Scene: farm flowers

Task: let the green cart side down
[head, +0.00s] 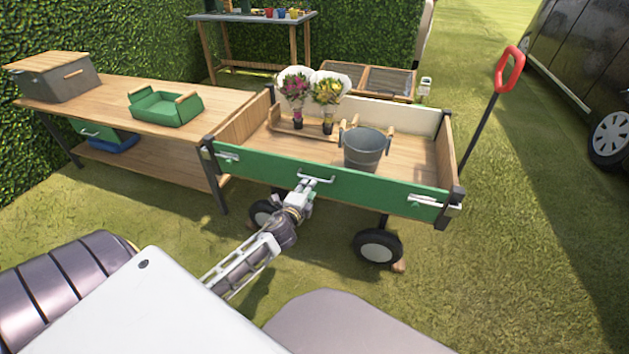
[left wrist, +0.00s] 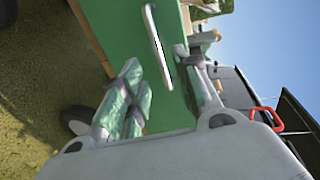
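The green cart side (head: 330,183) stands upright along the near face of the wooden cart. A pale bar handle (head: 316,179) sits at its middle; it also shows in the left wrist view (left wrist: 157,45). Metal latches sit at the side's left end (head: 228,157) and right end (head: 428,201). My left gripper (head: 305,187) is just in front of the side, close to the handle. In the left wrist view its fingers (left wrist: 156,62) are spread apart, with the handle ahead between them; contact is not clear. My right gripper is not in view.
The cart bed holds a grey bucket (head: 364,148) and two bouquets (head: 311,90). A wooden bench (head: 225,104) with a green tray (head: 165,107) stands close at the left. The cart's red pull handle (head: 510,69) rises at the right. Grass in front of the right wheel (head: 378,246) is clear.

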